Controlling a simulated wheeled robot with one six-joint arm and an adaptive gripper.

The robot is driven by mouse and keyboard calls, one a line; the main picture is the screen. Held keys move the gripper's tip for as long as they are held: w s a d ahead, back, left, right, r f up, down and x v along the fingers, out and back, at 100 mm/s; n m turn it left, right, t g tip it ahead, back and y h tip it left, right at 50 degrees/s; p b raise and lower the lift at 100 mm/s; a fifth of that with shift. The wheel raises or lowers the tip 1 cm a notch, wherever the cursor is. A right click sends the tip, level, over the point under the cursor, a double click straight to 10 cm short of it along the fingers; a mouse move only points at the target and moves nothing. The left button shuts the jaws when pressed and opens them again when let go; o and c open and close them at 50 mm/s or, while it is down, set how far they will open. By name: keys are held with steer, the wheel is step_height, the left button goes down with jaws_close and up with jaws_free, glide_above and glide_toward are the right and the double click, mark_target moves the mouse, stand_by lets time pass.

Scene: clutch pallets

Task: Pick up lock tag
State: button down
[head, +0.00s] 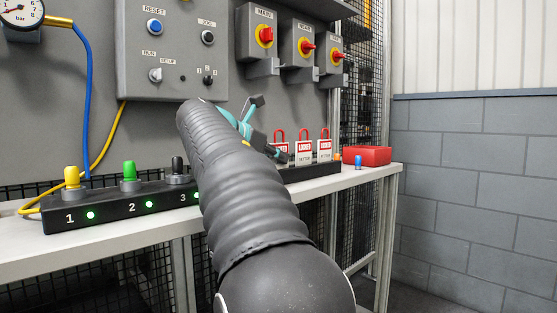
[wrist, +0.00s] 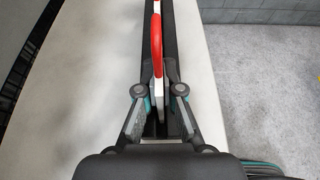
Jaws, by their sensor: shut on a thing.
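Several lock tags with white bodies and red shackles stand in a row on a black holder on the bench. In the head view they are the left tag (head: 281,147), the middle tag (head: 303,153) and the right tag (head: 324,150). My gripper (head: 272,149) is at the left tag and partly hides it. In the wrist view my gripper (wrist: 159,95) is shut on a lock tag (wrist: 157,87), seen edge-on between the fingers with its red shackle above. The tag's lower end is hidden, so I cannot tell whether it still touches the holder.
The black holder (head: 310,172) lies along the bench (head: 350,181). A red box (head: 367,156) and a small blue item (head: 358,161) are to its right. A numbered switch block (head: 120,204) is at the left. Red-handled switches (head: 265,35) hang on the panel above.

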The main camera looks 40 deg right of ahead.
steer(key=shift+r, duration=0.1)
steer(key=shift+r+p, duration=0.35)
steer(key=shift+r, duration=0.2)
steer(key=s+a+r+p, duration=0.2)
steer(key=s+r+p, duration=0.1)
steer(key=s+r, duration=0.6)
steer(key=shift+s+a+r, duration=0.2)
steer(key=shift+s+r, duration=0.15)
steer(key=shift+s, duration=0.9)
